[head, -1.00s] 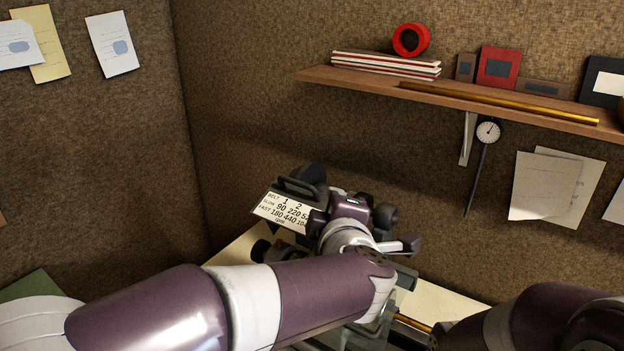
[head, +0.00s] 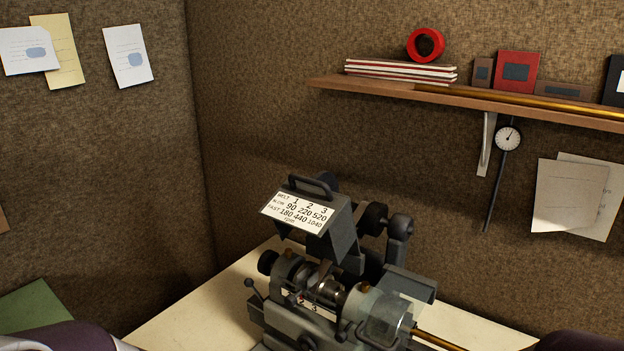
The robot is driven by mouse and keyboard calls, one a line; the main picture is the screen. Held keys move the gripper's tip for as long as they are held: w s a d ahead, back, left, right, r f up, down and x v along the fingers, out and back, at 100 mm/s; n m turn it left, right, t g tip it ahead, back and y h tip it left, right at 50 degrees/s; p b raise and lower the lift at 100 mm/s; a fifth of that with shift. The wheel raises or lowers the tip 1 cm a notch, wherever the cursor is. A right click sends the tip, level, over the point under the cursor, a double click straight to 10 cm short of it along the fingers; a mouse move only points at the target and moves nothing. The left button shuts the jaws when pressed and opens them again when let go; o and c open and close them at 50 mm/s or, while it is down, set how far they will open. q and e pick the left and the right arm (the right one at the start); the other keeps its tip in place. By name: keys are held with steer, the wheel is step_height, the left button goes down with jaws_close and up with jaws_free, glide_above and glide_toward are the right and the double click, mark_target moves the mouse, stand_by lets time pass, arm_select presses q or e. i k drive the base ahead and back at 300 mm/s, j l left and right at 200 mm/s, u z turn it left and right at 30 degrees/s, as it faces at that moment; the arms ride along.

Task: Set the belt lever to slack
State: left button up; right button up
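The small grey lathe (head: 310,322) stands on the bench, with its headstock cover (head: 340,232) tipped up. The cover carries a white speed chart (head: 298,214) headed "BELT" and a dark handle on top. Below it, stepped pulleys (head: 322,284) are exposed. A dark upright arm with a rounded top (head: 399,232) stands behind the headstock. I cannot tell which one is the belt lever, nor its setting. Neither gripper is in view; only parts of my arms show at the bottom corners.
A clear guard (head: 385,312) sits over the chuck area, and a brass rod (head: 438,340) runs out to the right. The pale bench top (head: 190,312) is bare left of the lathe. A wooden shelf (head: 400,88) and a hanging dial gauge (head: 508,138) are on the wall behind.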

mark_target(248, 282)
steer(key=z, duration=1.7)
steer(key=k+j, duration=0.1)
steer(key=j, duration=0.45)
steer(key=k+j, duration=0.1)
steer(key=j, duration=0.45)
steer(key=k+j, duration=0.1)
steer(key=j, duration=0.45)
